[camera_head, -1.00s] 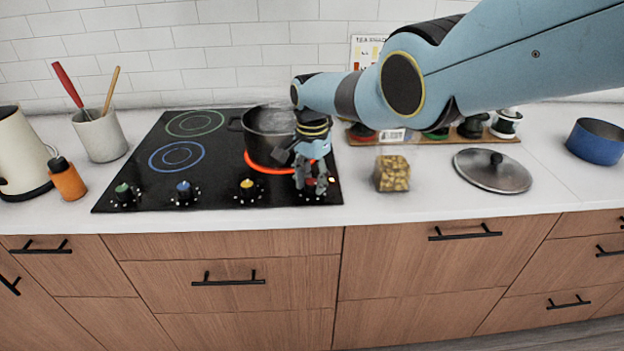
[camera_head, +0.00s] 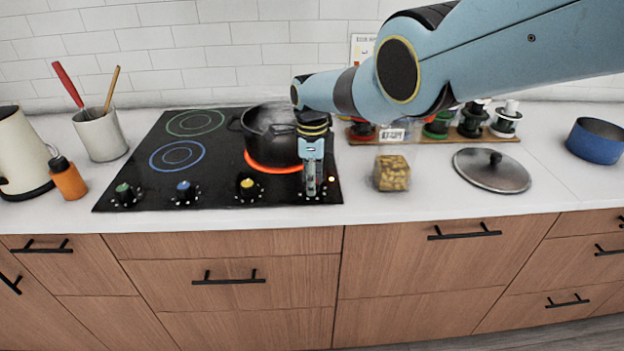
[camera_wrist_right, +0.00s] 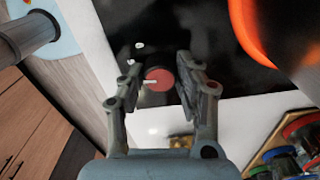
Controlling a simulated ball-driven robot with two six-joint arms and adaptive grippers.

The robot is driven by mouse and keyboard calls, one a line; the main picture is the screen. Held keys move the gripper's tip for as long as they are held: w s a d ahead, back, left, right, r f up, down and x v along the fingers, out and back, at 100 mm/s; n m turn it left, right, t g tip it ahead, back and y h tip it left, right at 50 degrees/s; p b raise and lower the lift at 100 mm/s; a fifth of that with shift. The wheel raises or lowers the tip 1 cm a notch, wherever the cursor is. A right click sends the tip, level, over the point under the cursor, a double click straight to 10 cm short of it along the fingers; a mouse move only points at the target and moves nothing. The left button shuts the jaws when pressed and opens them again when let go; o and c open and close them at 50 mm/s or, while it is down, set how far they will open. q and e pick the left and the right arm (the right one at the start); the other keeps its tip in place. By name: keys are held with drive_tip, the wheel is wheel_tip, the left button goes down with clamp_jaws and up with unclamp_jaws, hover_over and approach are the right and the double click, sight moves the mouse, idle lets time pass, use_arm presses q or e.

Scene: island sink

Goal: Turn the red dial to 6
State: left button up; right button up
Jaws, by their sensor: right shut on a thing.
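The red dial (camera_wrist_right: 160,77) shows in the right wrist view, between the two fingers of my right gripper (camera_wrist_right: 161,74). Its white pointer line runs toward the left of that view. In the head view my right gripper (camera_head: 311,187) points down at the front right corner of the black cooktop (camera_head: 218,190) and hides the dial. Its fingers show nearly edge-on there. My right gripper is shut on the red dial. The numbers around the dial are too small or hidden to read. My left gripper is in neither view.
A black pot (camera_head: 270,135) stands behind my right gripper on a burner with a glowing red ring (camera_head: 272,168). The yellow dial (camera_head: 247,187) is to the left. A tan block (camera_head: 392,173) and a lid (camera_head: 491,171) lie right on the white counter.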

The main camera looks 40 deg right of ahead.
drive_tip(key=m, duration=0.5)
drive_tip(key=shift+w+r+m, duration=0.1)
drive_tip(key=shift+m, duration=0.2)
drive_tip(key=m, duration=0.4)
drive_tip(key=shift+m, duration=0.4)
drive_tip(key=o, duration=1.1)
drive_tip(key=shift+o, duration=0.2)
